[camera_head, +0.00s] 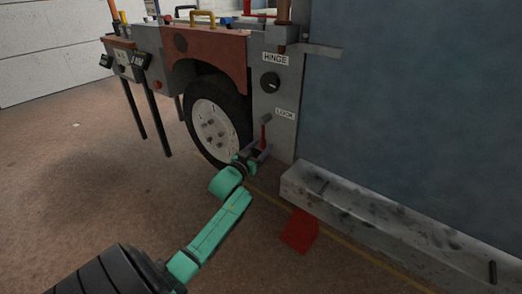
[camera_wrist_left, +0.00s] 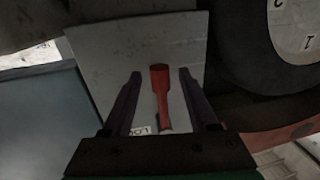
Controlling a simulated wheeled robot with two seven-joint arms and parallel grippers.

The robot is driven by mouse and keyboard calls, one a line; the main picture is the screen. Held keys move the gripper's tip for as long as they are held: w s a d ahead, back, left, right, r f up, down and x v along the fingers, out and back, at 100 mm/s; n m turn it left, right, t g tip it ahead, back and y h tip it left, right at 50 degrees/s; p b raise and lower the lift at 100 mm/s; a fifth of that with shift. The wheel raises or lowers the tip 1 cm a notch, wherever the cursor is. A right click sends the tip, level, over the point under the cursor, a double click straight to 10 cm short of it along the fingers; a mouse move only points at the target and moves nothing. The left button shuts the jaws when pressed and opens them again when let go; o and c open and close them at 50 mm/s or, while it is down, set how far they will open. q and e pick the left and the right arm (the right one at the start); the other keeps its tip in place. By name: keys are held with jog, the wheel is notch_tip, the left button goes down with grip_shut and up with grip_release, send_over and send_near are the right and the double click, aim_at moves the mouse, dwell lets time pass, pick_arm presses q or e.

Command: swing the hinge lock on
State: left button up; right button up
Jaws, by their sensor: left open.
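The hinge lock is a red lever (camera_head: 264,130) on a grey post (camera_head: 285,88), just left of and below the LOCK label (camera_head: 285,114). My left gripper (camera_head: 260,151) is at the lever's lower part, reaching in from the bottom left. In the left wrist view the red lever (camera_wrist_left: 161,92) stands between the two dark fingers of the left gripper (camera_wrist_left: 160,73). Gaps show on both sides, so the fingers are open and not closed on it. My right gripper is not in view.
A black dial (camera_head: 270,82) sits under the HINGE label (camera_head: 275,59). A wheel (camera_head: 215,125) under a red-brown fender stands left of the post. A large blue-grey panel (camera_head: 420,95) and a low grey beam (camera_head: 370,220) fill the right. The floor at left is clear.

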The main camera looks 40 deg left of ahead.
pick_arm(q)
grip_shut()
jog(key=shift+f, duration=0.1)
dwell(1.3)
